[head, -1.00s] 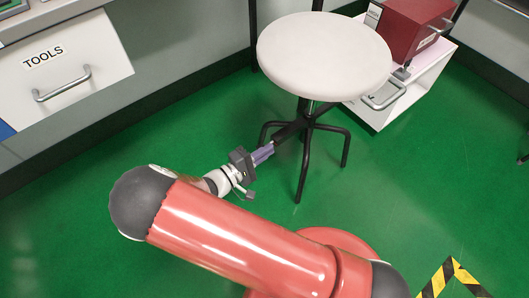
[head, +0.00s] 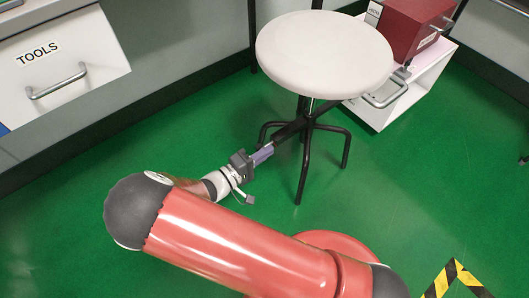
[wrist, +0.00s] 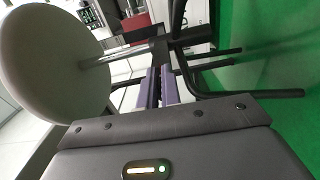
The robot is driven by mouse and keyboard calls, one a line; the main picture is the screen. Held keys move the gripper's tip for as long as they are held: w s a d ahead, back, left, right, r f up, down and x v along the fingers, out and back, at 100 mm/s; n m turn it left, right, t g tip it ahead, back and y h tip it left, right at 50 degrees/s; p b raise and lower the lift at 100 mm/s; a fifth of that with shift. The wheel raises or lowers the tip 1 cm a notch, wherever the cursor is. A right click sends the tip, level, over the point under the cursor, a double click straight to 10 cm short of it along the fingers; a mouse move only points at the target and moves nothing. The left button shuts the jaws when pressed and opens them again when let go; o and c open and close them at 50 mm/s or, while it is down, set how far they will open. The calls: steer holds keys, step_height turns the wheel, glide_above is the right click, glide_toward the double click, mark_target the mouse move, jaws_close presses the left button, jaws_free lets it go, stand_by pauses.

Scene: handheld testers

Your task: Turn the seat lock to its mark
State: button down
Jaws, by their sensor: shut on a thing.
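A stool with a round white seat (head: 324,54) stands on several dark legs, and its seat also shows at the left of the wrist view (wrist: 52,55). A dark bar, apparently the seat lock (head: 291,131), sticks out from the column under the seat toward my gripper. My gripper (head: 270,147) reaches it from the lower left, with its purple fingers shut on the bar's end. The fingers also show in the wrist view (wrist: 160,84), close together, with the stool's column beyond them. I cannot make out the mark, and the exact grip is too small to tell.
A white drawer unit (head: 95,82) labelled TOOLS stands at the left. A red box (head: 412,25) sits on a low white cabinet (head: 385,115) behind the stool at right. Open green floor (head: 420,180) lies right of the stool. Striped tape marks the lower right.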

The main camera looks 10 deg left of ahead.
steer(key=c, duration=1.6)
jaws_free()
steer(key=shift+s, duration=0.1)
steer(key=v, duration=0.7)
steer(key=shift+s+a+p, duration=0.2)
steer(key=shift+a+p, duration=0.1)
steer(key=shift+p, duration=0.05)
